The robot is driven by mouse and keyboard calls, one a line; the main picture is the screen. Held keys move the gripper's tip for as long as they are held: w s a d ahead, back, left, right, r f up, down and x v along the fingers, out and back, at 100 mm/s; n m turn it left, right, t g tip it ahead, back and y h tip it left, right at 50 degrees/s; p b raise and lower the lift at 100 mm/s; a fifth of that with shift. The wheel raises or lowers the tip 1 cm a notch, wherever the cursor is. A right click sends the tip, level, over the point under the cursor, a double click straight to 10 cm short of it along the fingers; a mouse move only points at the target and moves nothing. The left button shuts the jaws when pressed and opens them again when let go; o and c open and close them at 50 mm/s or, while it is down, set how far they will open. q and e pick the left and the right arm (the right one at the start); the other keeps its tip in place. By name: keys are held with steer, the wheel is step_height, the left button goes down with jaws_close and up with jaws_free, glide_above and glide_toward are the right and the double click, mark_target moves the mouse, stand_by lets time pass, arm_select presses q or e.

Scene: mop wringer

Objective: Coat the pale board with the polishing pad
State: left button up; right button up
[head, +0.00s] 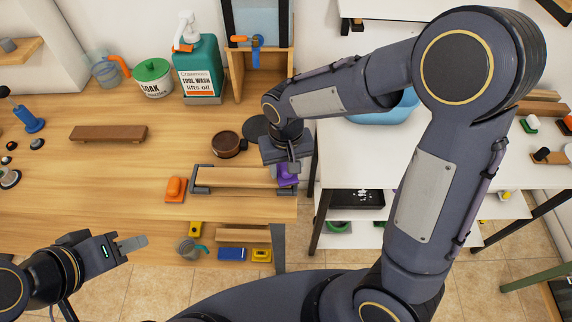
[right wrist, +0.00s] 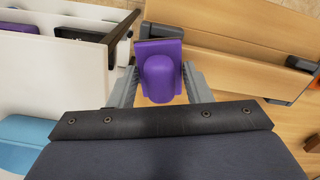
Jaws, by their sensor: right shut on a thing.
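The polishing pad, taken to be the purple block with a rounded grip (head: 288,174), is between the fingers of my right gripper (head: 284,165). In the right wrist view the pad (right wrist: 159,75) sits between both fingers (right wrist: 160,85), its flat base toward the board. The pale board (head: 236,177) lies between dark end clamps on the wooden table; it also shows in the right wrist view (right wrist: 225,65). The pad is at the board's right end; I cannot tell if they touch. My left gripper (head: 140,242) is empty at lower left, its finger opening unclear.
An orange block (head: 174,187) lies just left of the board's left clamp (head: 200,180). A brown bowl (head: 228,145) stands behind the board. The table's left middle is clear.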

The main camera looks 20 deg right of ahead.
steer(key=shift+f+b, duration=0.45)
steer(key=shift+f, duration=0.1)
steer(key=shift+a, duration=0.1)
